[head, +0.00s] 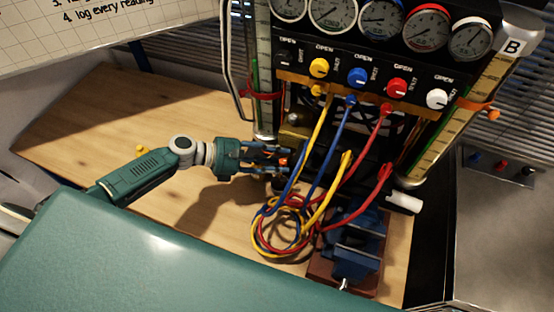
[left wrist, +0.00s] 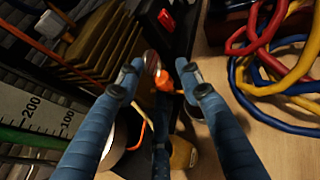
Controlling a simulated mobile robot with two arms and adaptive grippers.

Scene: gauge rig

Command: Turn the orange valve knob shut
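The orange valve knob (head: 284,161) is a small orange spot at the tips of my left gripper in the head view, low on the rig. In the left wrist view the orange knob (left wrist: 164,82) shows between the two blue fingers, partly hidden by them. My left gripper (head: 287,162) comes in from the left, with its fingers apart and pointing right at the knob. In the left wrist view the left gripper (left wrist: 168,72) has a gap between its fingertips. I cannot tell whether either finger touches the knob. My right gripper is not in view.
A gauge panel (head: 300,58) with several coloured knobs stands above. Yellow, blue and red hoses (head: 262,228) hang and coil just right of my gripper. A blue vise (head: 352,245) stands at the front right. The wooden bench (head: 110,118) is mostly clear on the left.

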